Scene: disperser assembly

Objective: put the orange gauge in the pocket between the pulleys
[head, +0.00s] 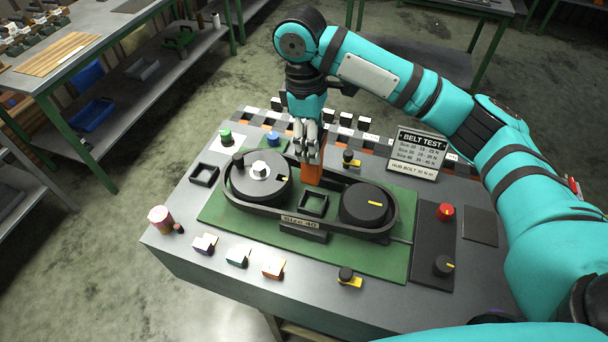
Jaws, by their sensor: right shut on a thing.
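The orange gauge (312,174) is held upright in my right gripper (311,146), which is shut on its upper part. It is over the far side of the belt loop, between the left pulley (258,178) and the right pulley (367,205). I cannot tell whether its lower end touches anything. The pocket is a square black frame (313,204) between the pulleys, just nearer than the gauge. A black belt (335,230) runs around both pulleys on a green plate (230,220). My left gripper is not in view.
A "BELT TEST" sign (419,152) stands at the back right. A black panel (434,240) with a red knob (445,211) lies right.

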